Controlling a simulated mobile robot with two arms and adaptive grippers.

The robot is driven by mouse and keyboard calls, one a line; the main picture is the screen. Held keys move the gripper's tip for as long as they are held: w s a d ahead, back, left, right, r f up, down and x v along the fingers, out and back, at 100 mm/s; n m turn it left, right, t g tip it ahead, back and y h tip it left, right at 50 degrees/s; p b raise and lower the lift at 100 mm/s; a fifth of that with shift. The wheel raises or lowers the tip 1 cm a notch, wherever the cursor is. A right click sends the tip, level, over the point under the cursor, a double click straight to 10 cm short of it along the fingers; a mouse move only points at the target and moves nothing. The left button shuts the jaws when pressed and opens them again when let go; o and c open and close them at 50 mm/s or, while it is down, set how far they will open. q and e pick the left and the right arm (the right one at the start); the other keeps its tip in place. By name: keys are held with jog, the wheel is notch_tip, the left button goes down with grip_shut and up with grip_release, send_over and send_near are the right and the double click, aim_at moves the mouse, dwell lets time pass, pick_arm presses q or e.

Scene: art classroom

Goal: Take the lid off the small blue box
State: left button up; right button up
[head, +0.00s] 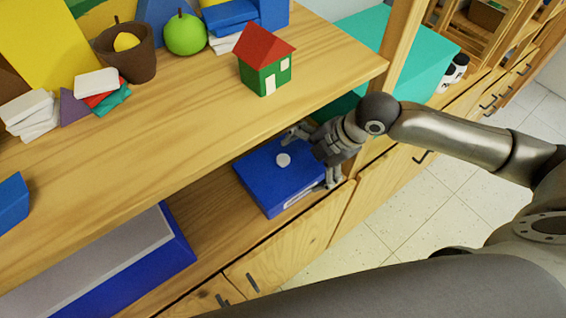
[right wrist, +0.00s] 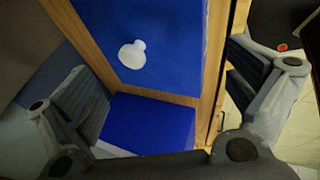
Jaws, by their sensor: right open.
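The small blue box (head: 262,187) stands on the lower shelf, with its flat blue lid on top. A round white knob (head: 283,160) sits on the lid. In the right wrist view, the knob (right wrist: 132,55) stands out from the blue lid (right wrist: 170,35). My right gripper (head: 309,161) is open and empty at the right end of the box, its fingers spread to either side. The knob lies ahead of the fingers, apart from them. In the right wrist view, the gripper (right wrist: 165,78) has one finger on each side of the picture. My left gripper is out of view.
A larger blue box (head: 180,247) with a grey top area lies left on the lower shelf. The upper shelf (head: 200,110) overhangs close by, carrying a toy house (head: 265,63), a green apple (head: 185,35) and a brown pot (head: 130,62). A wooden post (head: 400,40) stands behind my right arm.

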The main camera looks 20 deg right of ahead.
aim_at(291, 174)
jog(key=shift+p+x, duration=0.85)
jog(key=shift+x, duration=2.15)
jog(key=shift+s, duration=0.15)
jog(key=c, duration=0.7)
